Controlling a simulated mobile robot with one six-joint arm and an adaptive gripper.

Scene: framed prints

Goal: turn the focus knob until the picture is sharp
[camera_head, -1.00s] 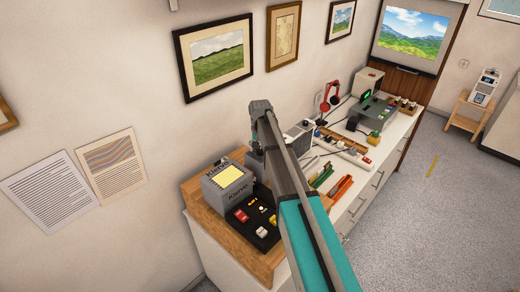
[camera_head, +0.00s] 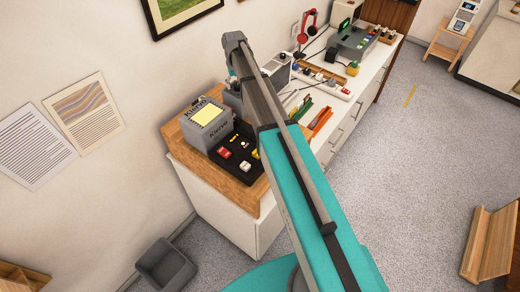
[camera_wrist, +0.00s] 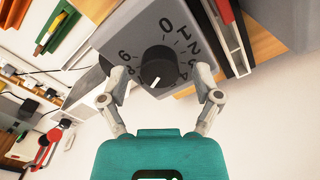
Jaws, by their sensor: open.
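In the wrist view a round black knob (camera_wrist: 158,64) sits on the face of a grey box (camera_wrist: 125,38). Dark numbers and tick marks ring it, with 0 above and 9 to the left. A small pale mark shows near the knob's lower edge. My gripper (camera_wrist: 161,73) is open, with one finger on each side of the knob. I see gaps between the fingers and the knob; whether a fingertip touches the box is unclear. In the head view my arm hides the gripper and knob. The picture that the knob focuses is not in either current view.
A grey box with a yellow top (camera_head: 207,122) and a black panel with coloured switches (camera_head: 240,150) stand at the near end of the wooden counter (camera_head: 180,135). A grey bin (camera_head: 165,266) is on the floor. The floor at right is largely clear.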

